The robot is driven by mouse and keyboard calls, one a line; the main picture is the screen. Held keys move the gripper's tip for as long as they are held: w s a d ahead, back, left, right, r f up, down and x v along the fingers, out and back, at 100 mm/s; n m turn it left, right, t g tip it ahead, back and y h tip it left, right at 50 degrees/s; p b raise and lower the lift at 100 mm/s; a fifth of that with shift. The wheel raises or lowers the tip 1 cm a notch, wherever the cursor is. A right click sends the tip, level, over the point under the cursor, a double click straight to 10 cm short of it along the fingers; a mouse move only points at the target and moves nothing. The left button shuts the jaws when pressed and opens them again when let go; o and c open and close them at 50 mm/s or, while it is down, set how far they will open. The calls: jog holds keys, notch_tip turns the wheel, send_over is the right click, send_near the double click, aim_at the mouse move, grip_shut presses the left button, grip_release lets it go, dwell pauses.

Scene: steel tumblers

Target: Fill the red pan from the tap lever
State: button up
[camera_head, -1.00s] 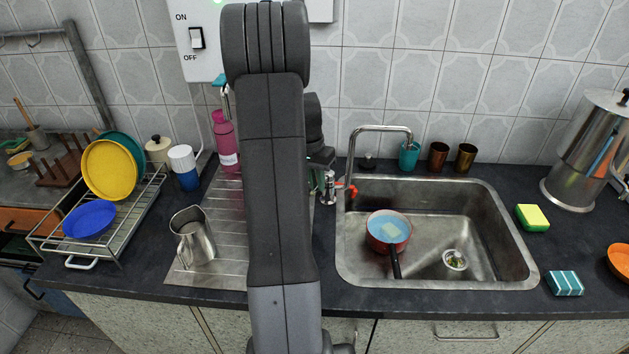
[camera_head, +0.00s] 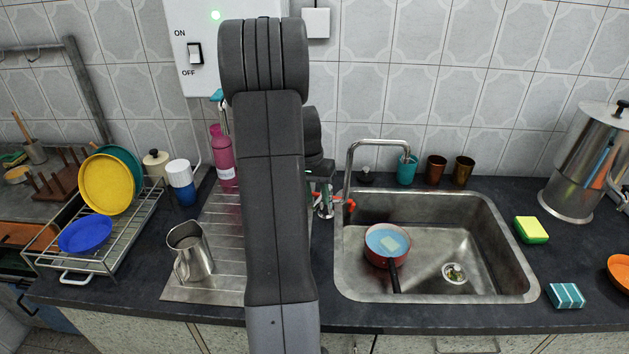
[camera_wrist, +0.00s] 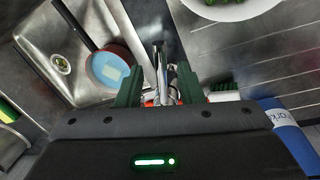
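The red pan (camera_head: 376,258) stands in the sink, left of the drain, its dark handle pointing to the front. It shows a pale blue surface inside with a lighter patch. It also shows in the wrist view (camera_wrist: 97,52). The chrome tap (camera_head: 378,142) stands at the sink's back left corner, with red lever parts (camera_head: 350,204) low beside it. My gripper (camera_head: 322,190) is at the tap's base, partly hidden by my arm. In the wrist view my gripper's two fingers (camera_wrist: 160,88) are apart, with chrome tap parts between them. Contact with the lever is unclear.
A steel jug (camera_head: 190,252) stands on the draining board left of my arm. Cups (camera_head: 436,170) line the back of the sink. A white plate with greens (camera_wrist: 230,8) lies on the draining board. A sponge (camera_head: 531,230) lies right of the sink.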

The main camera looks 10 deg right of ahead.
notch_tip(320, 180, up, 13)
jog(key=w+a, duration=0.1)
jog(key=shift+a, duration=0.35)
jog(key=f, duration=0.4)
jog(key=d+f, duration=0.1)
jog(key=f, duration=0.4)
jog(key=s+f, duration=0.1)
jog(key=f, duration=0.3)
jog(key=shift+d+f, duration=0.4)
jog(key=shift+w+a+r+m, duration=0.1)
jog(key=shift+a+r+m, duration=0.05)
jog(key=shift+m, duration=0.15)
jog(key=shift+w+a+m, duration=0.1)
jog(key=shift+a+m, duration=0.05)
jog(key=shift+m, duration=0.15)
